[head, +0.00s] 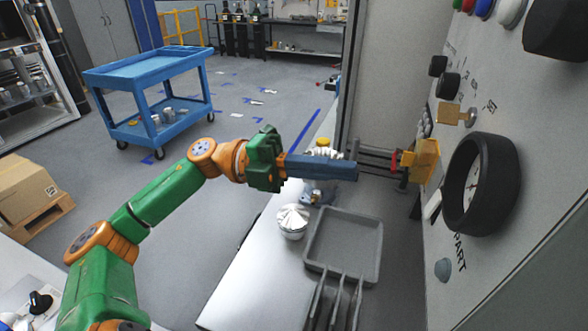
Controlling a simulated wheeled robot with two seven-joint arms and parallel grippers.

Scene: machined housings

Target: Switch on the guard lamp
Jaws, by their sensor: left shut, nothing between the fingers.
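A light grey control panel (464,230) fills the right of the head view, seen at a steep angle. It carries black knobs, coloured buttons and a large black-rimmed dial (510,185). A yellow block (424,160) with a small red part stands out from its left edge. I cannot tell which control is for the guard lamp, and the labels are mostly unreadable. My left gripper (355,172) is shut and empty, its blue fingers pointing right towards the yellow block, with a gap between them. My right gripper is not in view.
A grey tray (376,225) and a silver ribbed part (292,217) sit on the white bench (240,285) below my left gripper. A brass key-like piece (455,116) juts from the panel.

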